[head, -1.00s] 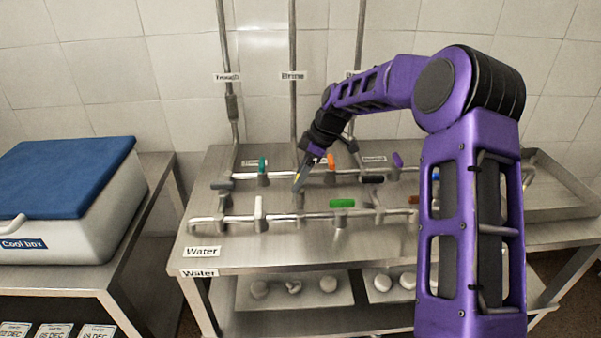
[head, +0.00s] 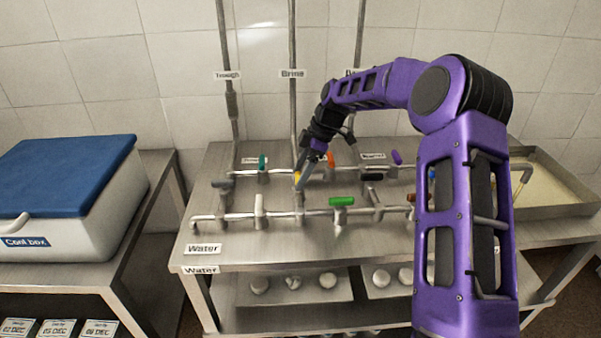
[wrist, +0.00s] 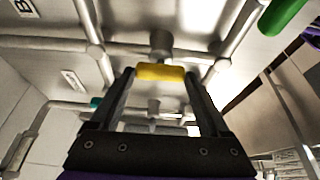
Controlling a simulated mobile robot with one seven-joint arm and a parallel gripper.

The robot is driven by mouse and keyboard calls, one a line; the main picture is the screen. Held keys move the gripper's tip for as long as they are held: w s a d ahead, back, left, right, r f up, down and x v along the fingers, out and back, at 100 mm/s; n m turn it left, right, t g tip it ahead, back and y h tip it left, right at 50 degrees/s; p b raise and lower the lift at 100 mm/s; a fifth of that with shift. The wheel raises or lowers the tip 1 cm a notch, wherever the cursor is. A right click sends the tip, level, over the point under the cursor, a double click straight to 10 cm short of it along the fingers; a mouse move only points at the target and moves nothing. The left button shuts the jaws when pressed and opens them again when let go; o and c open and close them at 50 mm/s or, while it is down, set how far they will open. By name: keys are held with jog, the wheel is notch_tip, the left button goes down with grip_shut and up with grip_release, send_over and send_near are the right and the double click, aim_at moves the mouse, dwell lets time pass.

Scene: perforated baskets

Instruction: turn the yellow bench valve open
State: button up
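The yellow bench valve (head: 297,179) is on the bench pipework, below the pipe labelled Brine. My gripper (head: 302,183) reaches down to it from behind and partly hides it. In the wrist view, the yellow handle (wrist: 161,72) lies crosswise between the tips of my gripper (wrist: 161,78). The two fingers stand apart, one beside each end of the handle. I cannot tell whether they touch it. The valve's stem meets a metal pipe beyond the handle.
Close by are green (head: 342,201), white (head: 259,205), teal (head: 262,162), orange (head: 331,160), black (head: 372,177) and purple (head: 397,157) handles. A blue-lidded cool box (head: 65,175) stands left. A metal trough (head: 575,208) with a pale inside is at right.

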jog(key=shift+o, duration=1.4)
jog(key=p+v, duration=0.1)
jog(key=v, duration=1.6)
jog(key=shift+d, duration=0.15)
